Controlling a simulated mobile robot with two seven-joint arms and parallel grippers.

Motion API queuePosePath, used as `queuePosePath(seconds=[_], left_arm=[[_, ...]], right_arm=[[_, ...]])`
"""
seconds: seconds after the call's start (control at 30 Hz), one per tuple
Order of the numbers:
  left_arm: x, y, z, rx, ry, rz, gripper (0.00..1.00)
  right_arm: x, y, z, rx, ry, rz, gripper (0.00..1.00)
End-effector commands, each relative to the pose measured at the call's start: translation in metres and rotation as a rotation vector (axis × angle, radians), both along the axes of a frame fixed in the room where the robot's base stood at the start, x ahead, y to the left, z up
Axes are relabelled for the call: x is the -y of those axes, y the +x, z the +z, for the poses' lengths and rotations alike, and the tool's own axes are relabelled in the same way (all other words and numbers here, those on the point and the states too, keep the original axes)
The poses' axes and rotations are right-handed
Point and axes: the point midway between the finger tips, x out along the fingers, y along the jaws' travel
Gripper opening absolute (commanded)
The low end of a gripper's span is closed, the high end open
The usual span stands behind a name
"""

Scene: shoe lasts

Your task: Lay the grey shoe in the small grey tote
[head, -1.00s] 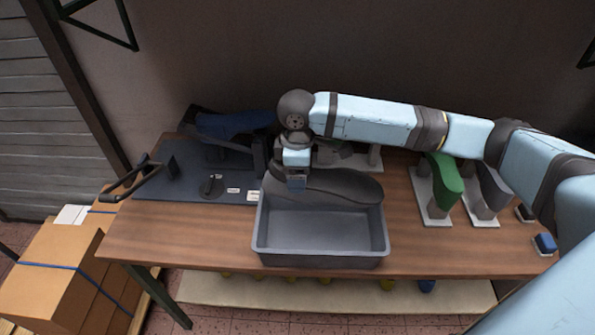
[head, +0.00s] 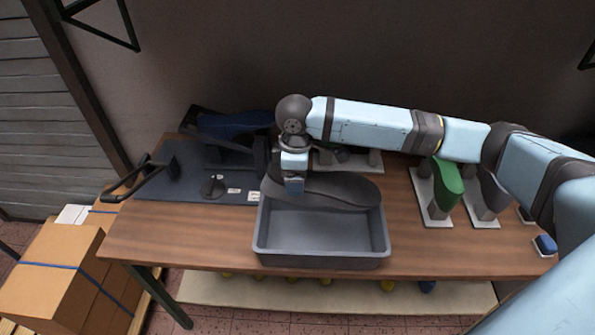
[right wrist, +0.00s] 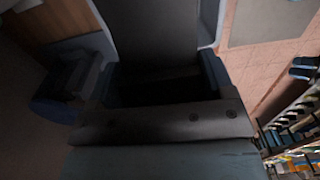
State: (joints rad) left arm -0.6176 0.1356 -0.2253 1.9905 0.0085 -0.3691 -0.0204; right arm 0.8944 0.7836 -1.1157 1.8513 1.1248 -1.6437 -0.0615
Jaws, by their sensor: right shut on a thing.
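My right gripper (head: 294,188) is shut on the grey shoe (head: 345,190), gripping it near its left end. The shoe lies lengthwise left to right at the back rim of the small grey tote (head: 320,262), overlapping that rim in the head view. Whether it touches the rim cannot be told. The visible tote floor is empty. My left gripper is not in view.
A green shoe last (head: 447,182) and a dark grey one (head: 492,190) stand on pale bases to the right.

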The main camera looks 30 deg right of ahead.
Motion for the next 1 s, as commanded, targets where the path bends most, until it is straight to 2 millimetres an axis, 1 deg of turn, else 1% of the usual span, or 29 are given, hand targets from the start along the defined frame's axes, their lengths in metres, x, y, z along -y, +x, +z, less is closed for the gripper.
queuePosePath(seconds=[0.43,1.0], left_arm=[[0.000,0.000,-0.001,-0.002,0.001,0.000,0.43],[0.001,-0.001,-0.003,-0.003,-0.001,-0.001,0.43]], right_arm=[[-0.001,0.000,-0.003,0.001,0.001,0.000,0.41],[-0.001,0.000,-0.025,0.000,0.000,0.000,0.41]])
